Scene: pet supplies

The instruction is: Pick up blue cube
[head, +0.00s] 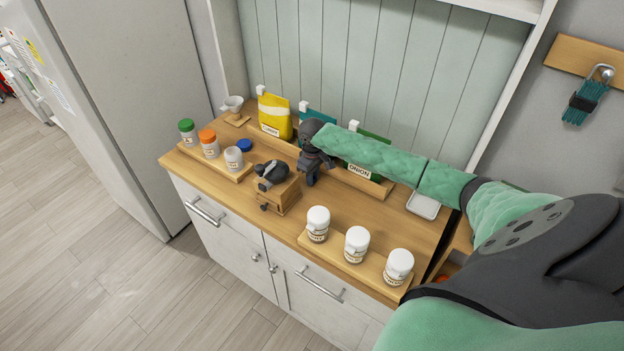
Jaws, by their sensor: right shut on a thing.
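I cannot make out a blue cube in the head view. A small blue item (244,145) lies at the back of the counter, behind the white-lided jar; it looks rounded. My right gripper (313,178) points down over the counter, just right of and behind a wooden coffee grinder (278,196) with a dark top. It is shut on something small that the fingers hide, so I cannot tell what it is. My left gripper is not in view.
Green- and orange-capped jars (209,145) stand on a board at left. White-capped jars (357,245) line the front right. Seed packets, one yellow (275,117), stand in a wooden rack at the back. A white tray (423,205) lies at right.

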